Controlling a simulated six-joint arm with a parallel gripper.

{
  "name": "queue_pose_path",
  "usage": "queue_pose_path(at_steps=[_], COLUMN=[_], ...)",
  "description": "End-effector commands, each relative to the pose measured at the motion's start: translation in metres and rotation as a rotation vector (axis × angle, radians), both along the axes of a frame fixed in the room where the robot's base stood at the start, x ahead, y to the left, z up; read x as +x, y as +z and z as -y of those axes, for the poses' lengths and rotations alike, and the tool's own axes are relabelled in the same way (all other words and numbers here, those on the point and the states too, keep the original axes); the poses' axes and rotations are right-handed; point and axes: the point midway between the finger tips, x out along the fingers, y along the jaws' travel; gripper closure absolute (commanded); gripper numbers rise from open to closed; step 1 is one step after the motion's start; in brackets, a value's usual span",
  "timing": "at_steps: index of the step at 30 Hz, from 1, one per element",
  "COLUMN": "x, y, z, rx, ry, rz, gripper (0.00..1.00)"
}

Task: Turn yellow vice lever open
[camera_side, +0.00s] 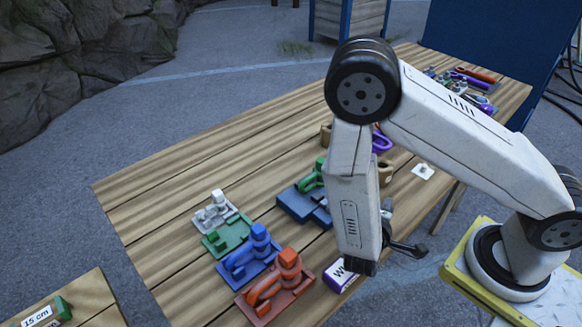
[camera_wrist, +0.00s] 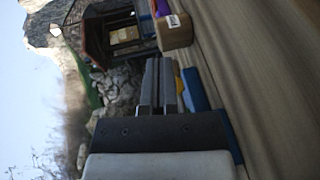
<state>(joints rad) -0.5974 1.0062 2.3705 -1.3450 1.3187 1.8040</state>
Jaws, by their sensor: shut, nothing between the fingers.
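My gripper (camera_wrist: 158,85) points forward in the wrist view with its two dark fingers together and nothing between them. A small yellow part (camera_wrist: 181,90), possibly the vice lever, shows just right of the fingers, partly hidden by them. A blue body (camera_wrist: 196,90) lies beside it; I cannot tell whether the fingers touch either. A blue block-like fixture (camera_side: 299,204) with a green handle (camera_side: 313,178) stands on the table just left of my arm.
Grey, green, blue (camera_side: 249,252) and orange (camera_side: 275,285) fixtures stand in a row at the table's front left. A purple box (camera_side: 338,275) lies near my arm. A brown box (camera_wrist: 174,32) is beyond the fingers. The table's left stretch (camera_side: 180,165) is clear.

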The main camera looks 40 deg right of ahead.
Motion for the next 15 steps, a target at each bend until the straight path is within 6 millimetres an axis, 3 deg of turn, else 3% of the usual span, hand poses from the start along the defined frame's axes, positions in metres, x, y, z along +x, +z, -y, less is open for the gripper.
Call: queue_pose_path(at_steps=[15], x=[-0.050], y=[0.010], z=[-0.017], rx=[0.000], ry=[0.003], rz=[0.001], gripper=[1.00])
